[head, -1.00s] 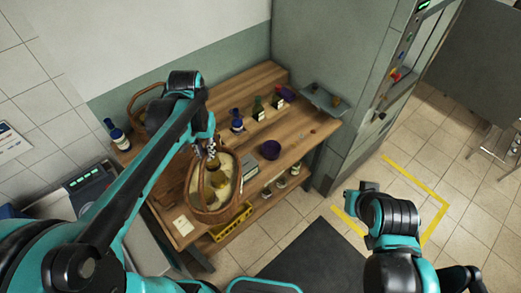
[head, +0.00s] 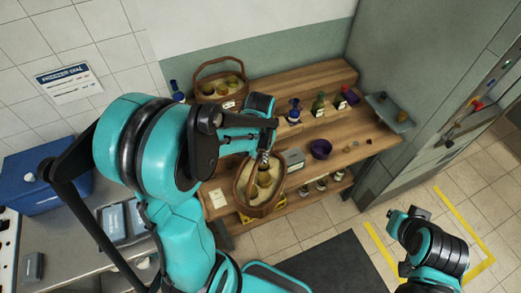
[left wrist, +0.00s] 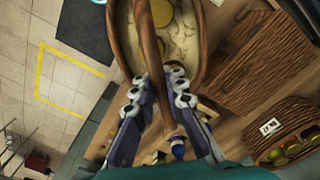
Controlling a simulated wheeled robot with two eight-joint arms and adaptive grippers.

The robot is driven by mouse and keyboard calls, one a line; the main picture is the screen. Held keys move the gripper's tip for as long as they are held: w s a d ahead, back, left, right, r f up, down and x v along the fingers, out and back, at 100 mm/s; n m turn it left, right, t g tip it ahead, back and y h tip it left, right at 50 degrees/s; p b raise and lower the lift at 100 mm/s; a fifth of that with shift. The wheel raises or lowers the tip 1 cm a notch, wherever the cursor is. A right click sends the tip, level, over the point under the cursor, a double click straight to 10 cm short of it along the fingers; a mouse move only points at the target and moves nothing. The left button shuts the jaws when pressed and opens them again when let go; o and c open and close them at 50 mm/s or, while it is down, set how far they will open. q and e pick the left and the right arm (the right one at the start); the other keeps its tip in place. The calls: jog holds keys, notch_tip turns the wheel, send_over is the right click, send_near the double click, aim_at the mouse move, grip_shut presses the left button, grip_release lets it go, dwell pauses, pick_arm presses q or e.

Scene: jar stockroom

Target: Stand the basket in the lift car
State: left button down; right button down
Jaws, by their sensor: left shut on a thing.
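The wicker basket (head: 246,200) has a tall hoop handle, a pale lining and a rounded jar-like thing inside. It is over the front edge of the wooden bench; whether it touches the bench I cannot tell. My left gripper (head: 264,157) is shut on the handle. In the left wrist view, the handle (left wrist: 149,45) runs between the fingers, with the basket beyond. A tall grey housing (head: 420,50) with a lever and buttons stands at the right; no lift car opening is clear. A part of my right arm shows low right, but its gripper cannot be made out.
A second basket (head: 222,86) holding several jars stands at the bench's back left. Bottles and a purple bowl (head: 320,149) are on the bench (head: 345,137). A grey tray (head: 390,112) juts out beside the housing. Yellow floor lines (head: 462,222) mark open floor at right.

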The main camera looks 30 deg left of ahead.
pick_arm(q)
jog(key=shift+f, duration=2.2)
jog(key=shift+b, duration=0.3)
jog(key=shift+f, duration=0.15)
jog(key=c, duration=1.6)
grip_release()
jog(key=shift+o, duration=0.2)
